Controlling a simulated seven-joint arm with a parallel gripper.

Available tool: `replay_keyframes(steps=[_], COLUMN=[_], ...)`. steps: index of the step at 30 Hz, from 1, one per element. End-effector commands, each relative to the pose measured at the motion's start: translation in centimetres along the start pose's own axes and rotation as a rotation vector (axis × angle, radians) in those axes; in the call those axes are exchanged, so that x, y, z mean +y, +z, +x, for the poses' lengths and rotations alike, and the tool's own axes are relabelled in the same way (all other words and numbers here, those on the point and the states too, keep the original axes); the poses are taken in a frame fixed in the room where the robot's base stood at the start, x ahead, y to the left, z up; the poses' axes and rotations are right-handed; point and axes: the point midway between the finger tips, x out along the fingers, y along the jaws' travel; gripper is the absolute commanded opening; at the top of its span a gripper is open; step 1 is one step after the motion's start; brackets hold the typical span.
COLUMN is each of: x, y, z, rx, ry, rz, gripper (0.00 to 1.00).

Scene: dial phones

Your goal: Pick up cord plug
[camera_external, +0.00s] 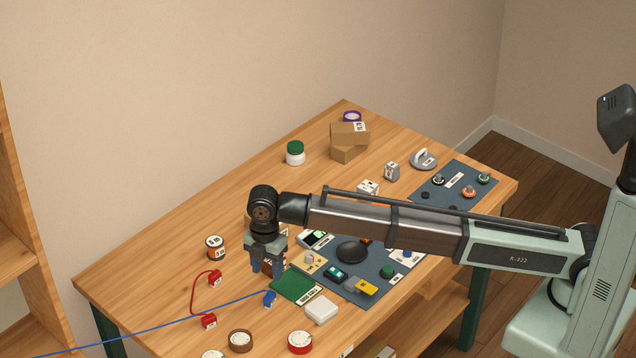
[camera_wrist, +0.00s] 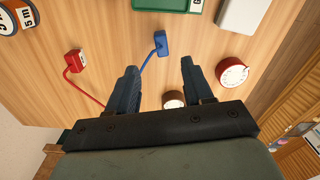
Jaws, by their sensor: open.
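A blue plug (camera_external: 269,299) on a long blue cord lies on the wooden table. In the wrist view the blue plug (camera_wrist: 160,43) appears just beyond the fingertips, between their lines, with its cord running back between the fingers. A red cord has a red plug (camera_external: 214,278) at one end and another red plug (camera_external: 209,321) at the other. One red plug (camera_wrist: 75,61) shows left of the fingers in the wrist view. My gripper (camera_external: 267,269) is open and empty, pointing down above the table near the blue plug. The fingers also show in the wrist view (camera_wrist: 159,67).
A green board (camera_external: 293,286) and a white box (camera_external: 321,310) lie close to the blue plug. A dark mat (camera_external: 375,286) with several parts lies to the right, under my arm.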

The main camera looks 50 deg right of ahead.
Motion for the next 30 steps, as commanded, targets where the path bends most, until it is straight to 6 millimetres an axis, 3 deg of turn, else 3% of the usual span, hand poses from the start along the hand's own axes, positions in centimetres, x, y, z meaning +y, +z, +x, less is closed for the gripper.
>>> replay_keyframes(steps=[6, 17, 30], x=[-0.1, -0.1, -0.3], y=[0.0, -0.1, -0.1], z=[3.4, 5.2, 9.8], rx=[0.0, 0.001, 0.001], ry=[-0.001, 0.0, 0.001], rz=[0.001, 0.001, 0.002], gripper=[0.51, 0.51, 0.51])
